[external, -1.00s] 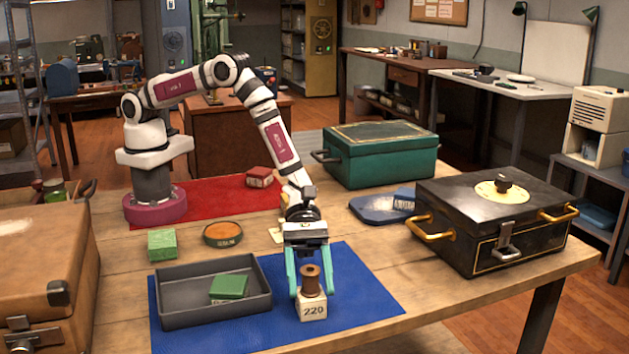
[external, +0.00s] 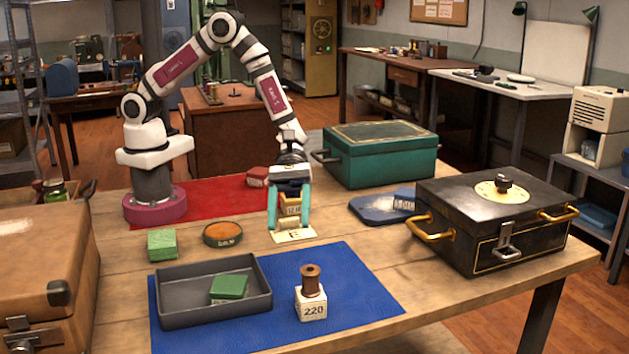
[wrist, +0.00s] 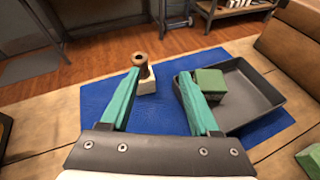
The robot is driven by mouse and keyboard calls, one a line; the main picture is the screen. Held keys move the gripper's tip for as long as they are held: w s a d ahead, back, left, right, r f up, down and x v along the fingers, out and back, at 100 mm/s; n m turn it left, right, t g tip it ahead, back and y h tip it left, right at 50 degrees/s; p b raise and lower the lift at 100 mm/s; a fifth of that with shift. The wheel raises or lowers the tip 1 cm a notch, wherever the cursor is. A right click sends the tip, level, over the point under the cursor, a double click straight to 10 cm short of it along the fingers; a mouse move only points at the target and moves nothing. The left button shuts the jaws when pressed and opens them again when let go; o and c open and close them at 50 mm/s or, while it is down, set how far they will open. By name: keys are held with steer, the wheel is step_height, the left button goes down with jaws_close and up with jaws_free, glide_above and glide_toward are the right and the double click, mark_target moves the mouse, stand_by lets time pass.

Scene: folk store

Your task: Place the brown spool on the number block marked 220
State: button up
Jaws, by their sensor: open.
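The brown spool (external: 311,281) stands upright on top of the white number block marked 220 (external: 311,306), on the blue mat (external: 362,290). The spool (wrist: 140,61) and the block (wrist: 147,84) also show in the wrist view, beyond the left finger's tip. My gripper (external: 288,226) is open and apart from the spool, behind the blue mat and above a cream card with a mark on it (external: 293,236). A small tan block with markings (external: 291,206) shows between the fingers in the external view; I cannot tell whether it stands between or behind them. The wrist view (wrist: 156,84) shows nothing gripped.
A grey tray (external: 165,310) with a green block (external: 229,288) stands left of the spool. Another green block (external: 162,244) and a round orange-topped dish (external: 223,235) lie behind it. A black chest (external: 470,225) and a green chest (external: 385,165) stand at the right and back.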

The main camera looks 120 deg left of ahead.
steer(key=s+r+m+g+y, duration=0.3)
steer(key=s+r+m+g, duration=0.15)
steer(key=s+m, duration=0.55)
steer(key=s+r+m+g+y, duration=0.25)
steer(key=s+r+m, duration=0.35)
steer(key=s, duration=0.6)
steer(key=s+a+m+t+y, duration=0.1)
steer(key=s+a+m+y, duration=0.7)
steer(key=s+a+m, duration=0.3)
steer(key=a, duration=0.3)
steer(key=shift+s+a+y, duration=0.3)
steer(key=shift+a+y, duration=0.05)
steer(key=shift+a, duration=0.05)
